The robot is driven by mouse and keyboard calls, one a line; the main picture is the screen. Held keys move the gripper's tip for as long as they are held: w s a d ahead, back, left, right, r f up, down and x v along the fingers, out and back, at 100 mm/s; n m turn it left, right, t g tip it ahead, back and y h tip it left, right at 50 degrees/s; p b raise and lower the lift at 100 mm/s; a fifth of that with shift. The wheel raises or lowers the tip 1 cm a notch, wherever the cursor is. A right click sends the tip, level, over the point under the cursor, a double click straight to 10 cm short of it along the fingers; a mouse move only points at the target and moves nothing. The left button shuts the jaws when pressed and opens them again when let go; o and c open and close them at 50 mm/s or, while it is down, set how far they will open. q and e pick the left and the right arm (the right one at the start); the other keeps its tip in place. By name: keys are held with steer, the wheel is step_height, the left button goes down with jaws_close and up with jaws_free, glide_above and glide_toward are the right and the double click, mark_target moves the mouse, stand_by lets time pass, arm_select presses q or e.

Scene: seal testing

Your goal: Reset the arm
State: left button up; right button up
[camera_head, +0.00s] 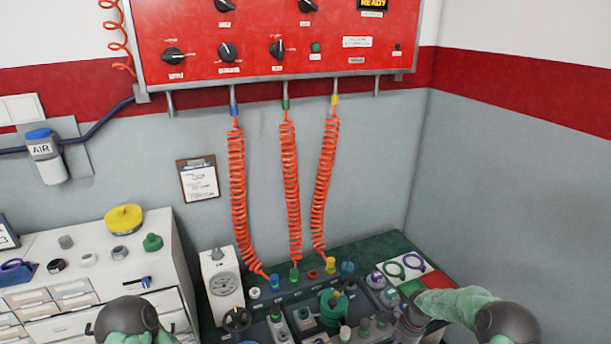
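My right arm (455,303), green with a dark joint, comes in at the lower right and reaches left over the right end of the green-topped bench. Its dark grey wrist end (411,318) is beside the bench fittings at the bottom edge. The fingers cannot be made out there, so open or shut does not show. My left arm (125,318) shows only as a green link with a dark joint at the bottom left, in front of the white drawer cabinet. My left gripper is outside the picture.
Orange coiled hoses (291,185) hang from the red panel (250,70) to the bench (375,250). A white gauge box (221,283) stands at its left. Green and purple rings lie on a white board (395,266) near my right arm. The white cabinet (95,235) holds loose caps.

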steer(key=s+a+f+n+y, duration=0.1)
steer(key=s+a+f+n, duration=0.4)
steer(key=s+a, duration=0.3)
steer(key=s+a+f+n, duration=0.1)
steer(key=s+a+n, duration=0.4)
steer(key=s, duration=0.5)
steer(key=s+a+f+n+y, duration=0.1)
steer(key=s+a+n, duration=0.3)
steer(key=s+a, duration=0.3)
steer(key=s, duration=0.4)
steer(key=shift+s+n, duration=0.3)
steer(key=shift+n, duration=0.1)
steer(key=shift+f, duration=0.1)
